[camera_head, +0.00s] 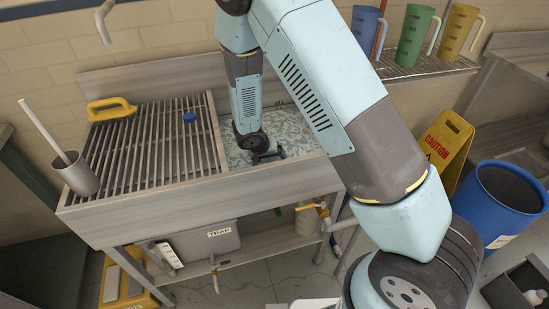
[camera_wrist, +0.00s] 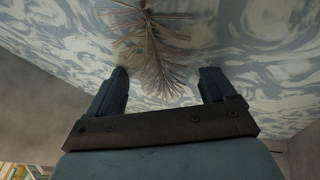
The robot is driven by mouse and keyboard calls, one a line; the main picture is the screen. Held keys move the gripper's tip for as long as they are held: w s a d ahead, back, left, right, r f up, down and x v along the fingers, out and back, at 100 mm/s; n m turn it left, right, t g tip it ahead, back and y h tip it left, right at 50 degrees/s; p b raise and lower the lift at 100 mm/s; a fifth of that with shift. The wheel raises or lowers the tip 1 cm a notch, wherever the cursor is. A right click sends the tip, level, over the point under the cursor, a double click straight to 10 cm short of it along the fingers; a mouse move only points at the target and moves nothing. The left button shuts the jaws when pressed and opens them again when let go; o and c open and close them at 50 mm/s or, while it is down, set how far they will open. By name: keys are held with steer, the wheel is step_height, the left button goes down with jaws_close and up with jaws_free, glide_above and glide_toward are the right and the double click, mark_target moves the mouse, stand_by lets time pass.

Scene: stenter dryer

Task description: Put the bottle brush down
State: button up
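In the wrist view the bottle brush (camera_wrist: 158,45) shows as a tuft of thin brown bristles against a blue-and-white marbled surface. Its tip reaches between my fingers, and its handle is out of view at the top. My gripper (camera_wrist: 165,76) is open, its two dark fingers wide apart, with gaps between them and the bristles. In the head view my gripper (camera_head: 266,156) is low in the marbled basin (camera_head: 290,125) of the sink bench. I cannot make out the brush there. Whether it rests fully on the surface is hard to tell.
Left of the basin is a slatted rack (camera_head: 150,150) with a yellow-handled tool (camera_head: 111,108), a blue cap (camera_head: 189,117) and a grey cup (camera_head: 77,174) holding a white stick. Jugs (camera_head: 415,35) stand on a shelf behind. A blue barrel (camera_head: 500,205) and caution sign (camera_head: 447,140) are right.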

steer(key=v, duration=1.2)
steer(key=s+d+r+m+y, duration=0.1)
steer(key=s+d+r, duration=0.1)
steer(key=d+r, duration=0.8)
steer(key=s+d+r, duration=0.2)
steer(key=d+r, duration=0.5)
steer(key=r, duration=0.4)
steer(key=s+d+r+y, duration=0.1)
steer(key=s+d+r, duration=0.4)
steer(key=s, duration=0.4)
steer(key=s+d+r+n+t+y, duration=0.1)
steer(key=s+d+r, duration=0.4)
steer(key=s+r, duration=0.2)
steer(key=shift+s+d+y, duration=0.15)
steer(key=shift+s+y, duration=0.15)
steer(key=shift+s, duration=0.65)
